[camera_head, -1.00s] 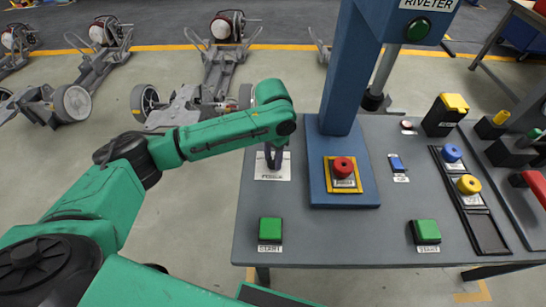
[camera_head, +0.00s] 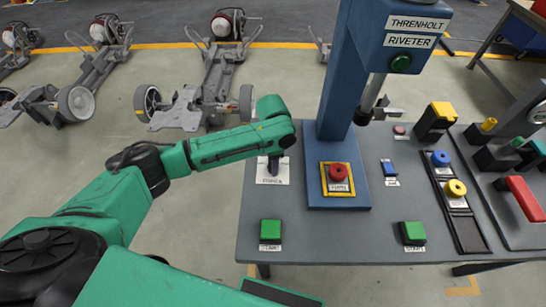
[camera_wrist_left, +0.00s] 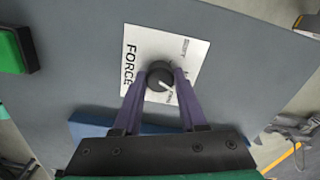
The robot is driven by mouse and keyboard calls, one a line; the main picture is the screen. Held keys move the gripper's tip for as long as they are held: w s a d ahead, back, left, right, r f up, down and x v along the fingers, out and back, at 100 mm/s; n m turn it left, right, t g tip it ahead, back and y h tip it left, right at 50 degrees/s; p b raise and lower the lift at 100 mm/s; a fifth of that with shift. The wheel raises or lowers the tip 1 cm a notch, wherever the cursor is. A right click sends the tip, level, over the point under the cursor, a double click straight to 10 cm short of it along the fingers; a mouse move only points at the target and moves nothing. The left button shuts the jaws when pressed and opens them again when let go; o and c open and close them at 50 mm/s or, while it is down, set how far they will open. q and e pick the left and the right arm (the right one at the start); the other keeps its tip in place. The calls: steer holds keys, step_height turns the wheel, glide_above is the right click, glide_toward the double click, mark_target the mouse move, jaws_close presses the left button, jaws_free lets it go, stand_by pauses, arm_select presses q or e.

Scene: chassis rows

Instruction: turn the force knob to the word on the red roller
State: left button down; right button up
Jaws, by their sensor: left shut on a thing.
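The force knob (camera_wrist_left: 158,77) is a small black dial with a white pointer line, on a white plate (camera_wrist_left: 188,50) printed FORCE, in the left wrist view. Its pointer slants toward the lower right of that picture, near small print I cannot read surely. My left gripper (camera_wrist_left: 161,78) is shut on the knob, with a purple finger on each side. In the head view, my left gripper (camera_head: 273,166) stands over the plate (camera_head: 268,180) and hides the knob. A red roller-like bar (camera_head: 525,198) lies at the right; no word on it is readable. My right gripper is out of view.
The blue riveter column (camera_head: 337,85) with a red button (camera_head: 338,173) stands right of my gripper. Green buttons (camera_head: 270,230) (camera_head: 412,233) sit near the front edge. Blue (camera_head: 440,158) and yellow (camera_head: 455,188) knobs stand farther right.

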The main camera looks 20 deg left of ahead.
arm_select(q)
steer(key=m+p, duration=0.2)
steer(key=m, duration=0.1)
steer(key=shift+r+m, duration=0.2)
steer(key=shift+m, duration=0.1)
steer(key=shift+f+m+p, duration=0.1)
steer(key=shift+m+p, duration=0.8)
steer(key=shift+m, duration=0.6)
steer(key=shift+w, duration=0.1)
steer(key=shift+c, duration=2.3)
jaws_free()
step_height(320, 180, up, 14)
steer(key=b, duration=0.1)
steer(key=shift+r, duration=0.25)
